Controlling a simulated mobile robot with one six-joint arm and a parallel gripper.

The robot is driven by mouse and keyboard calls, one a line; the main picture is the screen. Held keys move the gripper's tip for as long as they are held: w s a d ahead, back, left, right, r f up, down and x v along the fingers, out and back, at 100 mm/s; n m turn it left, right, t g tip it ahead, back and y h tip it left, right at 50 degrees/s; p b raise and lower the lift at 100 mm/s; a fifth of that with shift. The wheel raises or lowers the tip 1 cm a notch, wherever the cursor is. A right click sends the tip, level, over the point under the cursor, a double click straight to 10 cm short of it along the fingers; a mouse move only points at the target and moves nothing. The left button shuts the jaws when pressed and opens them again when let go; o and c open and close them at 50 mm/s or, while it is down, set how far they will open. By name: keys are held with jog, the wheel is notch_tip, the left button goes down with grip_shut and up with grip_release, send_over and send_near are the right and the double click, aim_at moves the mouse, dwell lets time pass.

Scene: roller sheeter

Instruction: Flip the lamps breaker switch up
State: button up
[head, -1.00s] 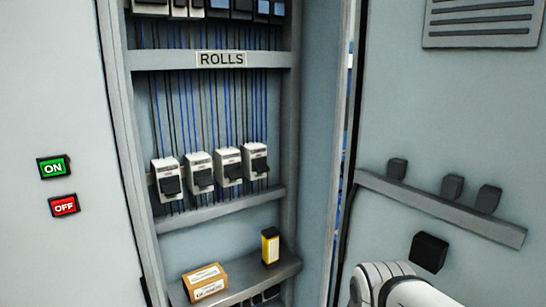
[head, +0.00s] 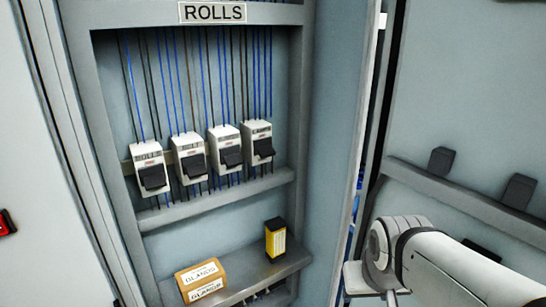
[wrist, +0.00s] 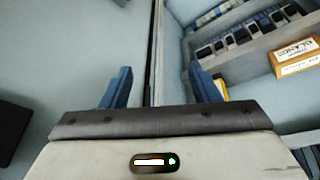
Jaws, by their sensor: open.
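The lamps breaker (head: 257,131) is the rightmost in a row of white breakers inside the open cabinet in the head view. Its black switch (head: 264,148) hangs in the lower position, like those beside it. My gripper (wrist: 162,84) shows in the wrist view with two blue fingers spread apart and nothing between them. It is at the cabinet's right side, below and right of the breaker, not touching it. In the head view my arm enters from the lower right, and the fingertips cannot be made out.
Breakers stand close on the lamps breaker's left, above a rail (head: 215,200). A lower shelf holds a glands box (head: 201,280) and a yellow-and-black box (head: 275,240). The open door (head: 450,110) with a ledge and black blocks stands right. Space before the breakers is clear.

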jog(key=shift+o, duration=0.6)
jog(key=w+r+t+b, duration=0.1)
jog(key=w+r+t, duration=0.1)
jog(key=w, duration=0.7)
jog(key=shift+w+d+t+h, duration=0.3)
jog(key=shift+d+t, duration=0.1)
jog(key=shift+t, duration=0.5)
jog(key=n+t+y+b, duration=0.4)
jog(key=n+t+y, duration=0.3)
jog(key=y, duration=0.5)
send_near(269, 155)
jog(key=x, duration=0.9)
jog(key=shift+w+p, duration=0.1)
jog(key=shift+p, duration=0.25)
jog(key=shift+h, duration=0.4)
